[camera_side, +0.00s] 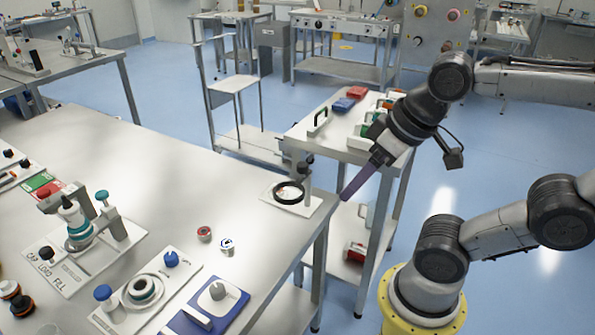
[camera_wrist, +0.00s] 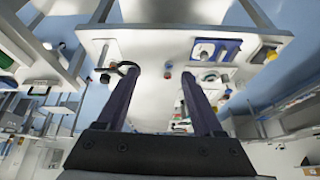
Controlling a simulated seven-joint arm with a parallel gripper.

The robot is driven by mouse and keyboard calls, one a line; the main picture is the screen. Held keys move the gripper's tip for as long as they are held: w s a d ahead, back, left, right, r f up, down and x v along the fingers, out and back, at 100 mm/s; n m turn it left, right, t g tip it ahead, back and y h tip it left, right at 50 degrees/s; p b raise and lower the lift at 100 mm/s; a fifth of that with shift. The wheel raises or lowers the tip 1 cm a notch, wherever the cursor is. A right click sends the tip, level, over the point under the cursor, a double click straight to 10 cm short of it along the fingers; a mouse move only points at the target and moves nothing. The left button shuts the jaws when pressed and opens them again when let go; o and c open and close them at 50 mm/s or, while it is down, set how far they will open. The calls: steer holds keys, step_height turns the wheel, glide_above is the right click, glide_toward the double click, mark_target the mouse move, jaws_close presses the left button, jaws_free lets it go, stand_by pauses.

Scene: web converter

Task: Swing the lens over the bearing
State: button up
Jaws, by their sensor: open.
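The lens (camera_side: 289,192) is a black ring on an arm from a short grey post with a dark knob (camera_side: 303,167). It stands over a white base plate (camera_side: 309,207) at the table's right corner. The lens also shows in the wrist view (camera_wrist: 118,66), beside my left finger and partly hidden by it. A small red-and-grey round piece (camera_side: 204,234) and a small white-and-blue round piece (camera_side: 227,246) lie left of the plate; I cannot tell which part is the bearing. My gripper (camera_side: 344,197) is open and empty, beyond the table edge, right of the lens and apart from it.
The steel table (camera_side: 160,170) has clear room behind the lens. Left of it are a blue-knobbed fixture (camera_side: 146,289), a blue dial block (camera_side: 215,292) and a filling stand (camera_side: 82,235). A side table (camera_side: 330,147) with colored items stands behind my gripper.

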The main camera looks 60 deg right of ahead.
steer(key=w+d+r+m+g, duration=0.1)
steer(key=w+d+r+m, duration=0.1)
steer(key=w+r, duration=0.35)
steer(key=m+g, duration=0.4)
steer(key=m, duration=0.2)
glide_above(302, 164)
step_height(302, 164, down, 4)
step_height(302, 164, down, 14)
steer(key=shift+d+r, duration=0.1)
jaws_close()
stand_by(0.6)
